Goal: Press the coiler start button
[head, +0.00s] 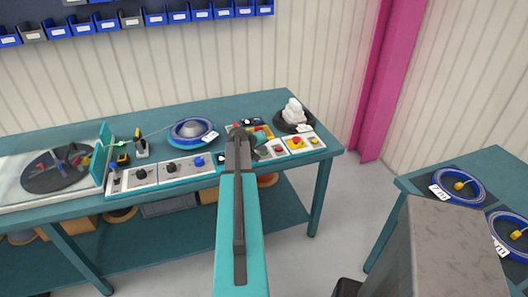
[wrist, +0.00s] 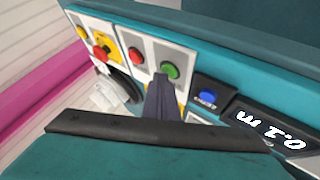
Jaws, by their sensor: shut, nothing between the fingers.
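The control panel (wrist: 150,50) of the coiler shows in the wrist view. It has a green button (wrist: 170,70), a red button (wrist: 137,55), a red mushroom button on a yellow plate (wrist: 113,50) and a yellow button (wrist: 81,31). No label names the start button legibly. My gripper (wrist: 162,80) is shut and empty, its tip appearing just beside the green button; I cannot tell whether they touch. In the head view my gripper (head: 238,132) reaches over the bench and hides part of the panel (head: 300,148).
A blue button (wrist: 207,96) and a display reading 0.1 m (wrist: 265,125) sit beside the green button. On the bench (head: 90,140) stand a blue reel (head: 190,130) and a dark round holder with a white object (head: 294,112). Another table with blue reels (head: 460,185) is at right.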

